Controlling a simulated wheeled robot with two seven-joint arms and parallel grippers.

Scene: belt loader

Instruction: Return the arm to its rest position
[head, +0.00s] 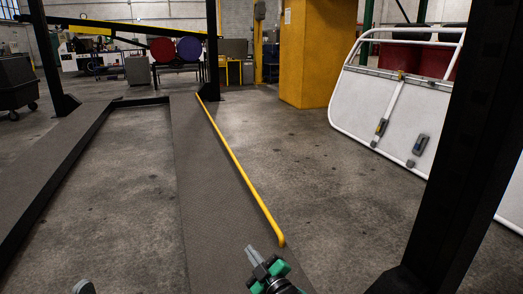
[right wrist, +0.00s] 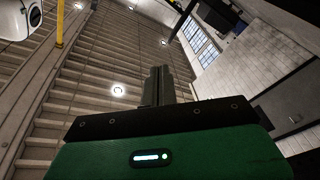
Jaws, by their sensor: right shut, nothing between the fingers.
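My right gripper (head: 253,254) shows at the bottom of the head view, with grey fingers and a green and black body. In the right wrist view its fingers (right wrist: 158,84) are shut together with nothing between them. Its green housing with a lit white strip fills the bottom of that view. The gripper is over the dark ramp plate (head: 205,190), touching nothing that I can see. A small grey part (head: 83,287), perhaps the tip of my left gripper, shows at the lower left edge; its fingers cannot be made out.
A yellow rail (head: 240,172) runs along the plate's right edge. A black post (head: 455,150) stands close on the right, before a white-framed panel (head: 398,110). A yellow pillar (head: 318,55) stands behind. Concrete floor (head: 300,165) between rail and panel is clear. A dark cart (head: 15,82) is far left.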

